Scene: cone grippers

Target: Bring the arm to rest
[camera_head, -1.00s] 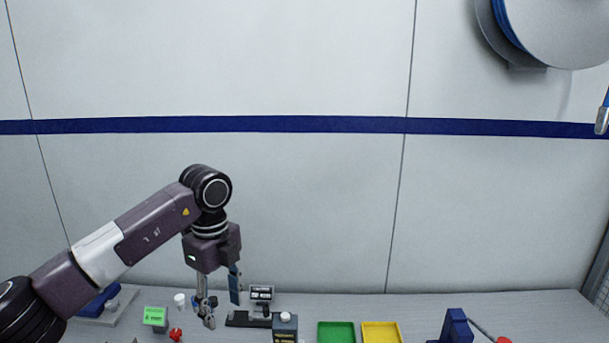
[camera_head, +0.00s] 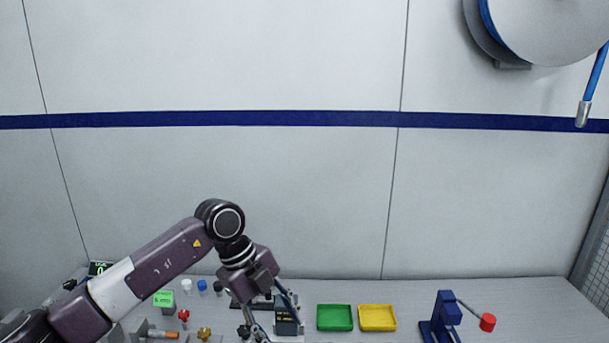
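My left arm comes in from the left, and its gripper (camera_head: 277,322) hangs low over the bench, tilted down to the right. Its two fingers are spread apart, and I see nothing held between them. The fingertips are close to the lower picture edge and partly hard to make out. A dark bottle-like box (camera_head: 287,327) with a label shows beside the right finger, partly covered by it; I cannot tell whether they touch. My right gripper is not in view.
On the bench (camera_head: 540,305) are a green tray (camera_head: 334,329), a yellow tray (camera_head: 377,329) and a blue stand with a red end (camera_head: 488,322). A green block (camera_head: 163,299), a red knob (camera_head: 184,315) and a brass knob (camera_head: 204,333) lie left. A hose reel (camera_head: 555,30) hangs upper right.

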